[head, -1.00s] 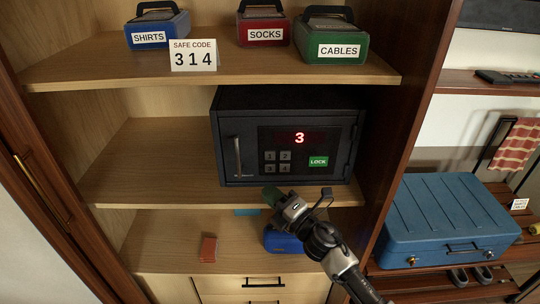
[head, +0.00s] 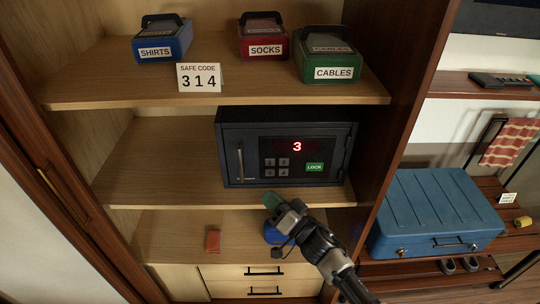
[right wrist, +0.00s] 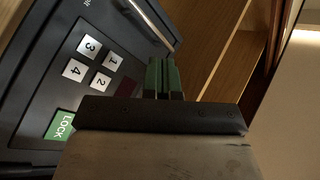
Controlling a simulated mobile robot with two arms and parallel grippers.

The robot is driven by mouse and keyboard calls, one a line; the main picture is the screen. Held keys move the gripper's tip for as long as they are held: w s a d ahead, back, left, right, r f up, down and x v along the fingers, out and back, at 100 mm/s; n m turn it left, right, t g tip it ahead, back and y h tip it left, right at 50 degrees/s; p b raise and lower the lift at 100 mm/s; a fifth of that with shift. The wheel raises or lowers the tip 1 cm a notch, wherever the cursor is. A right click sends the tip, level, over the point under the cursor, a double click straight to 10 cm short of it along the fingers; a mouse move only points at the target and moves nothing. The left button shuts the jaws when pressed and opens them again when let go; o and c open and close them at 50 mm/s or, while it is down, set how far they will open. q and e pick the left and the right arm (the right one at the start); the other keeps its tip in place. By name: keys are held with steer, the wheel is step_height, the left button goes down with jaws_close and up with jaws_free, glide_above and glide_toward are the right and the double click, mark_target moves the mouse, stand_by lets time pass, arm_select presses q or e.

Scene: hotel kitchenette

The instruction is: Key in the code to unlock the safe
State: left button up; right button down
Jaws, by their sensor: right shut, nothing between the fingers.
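The black safe (head: 230,150) stands shut on the middle shelf, its handle on the left of the door. Its red display (head: 297,146) reads 3. Below it are number keys (head: 277,167) and a green LOCK key (head: 314,167). In the right wrist view, key 1 (right wrist: 113,62), key 2 (right wrist: 101,82), key 3 (right wrist: 89,47) and key 4 (right wrist: 75,70) show. A white card (head: 199,78) above reads SAFE CODE 314. My right gripper (head: 271,199) is shut and empty, just below the safe's front and apart from the keys. My left gripper is out of view.
Blue SHIRTS (head: 161,40), red SOCKS (head: 263,38) and green CABLES (head: 326,56) boxes stand on the top shelf. A red object (head: 213,241) and a partly hidden blue one (head: 272,234) lie below. A blue case (head: 435,207) sits right, beyond the cabinet's side panel.

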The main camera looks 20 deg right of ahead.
mark_target(270, 162)
steer(key=m, duration=0.3)
steer(key=shift+s+r+m+p, duration=0.2)
steer(key=shift+m+p, duration=0.1)
steer(key=shift+p, duration=0.05)
steer(key=shift+w+d+b, duration=0.4)
steer(key=shift+w+b, duration=0.2)
steer(key=shift+w, duration=0.8)
steer(key=shift+w+d+b, duration=0.4)
steer(key=shift+w+b, duration=0.25)
steer(key=shift+w, duration=0.8)
steer(key=shift+w+d+b, duration=0.4)
steer(key=shift+w+b, duration=0.2)
steer(key=shift+w, duration=0.8)
steer(key=shift+w, duration=0.15)
steer(key=shift+w+d, duration=0.1)
steer(key=shift+w, duration=0.15)
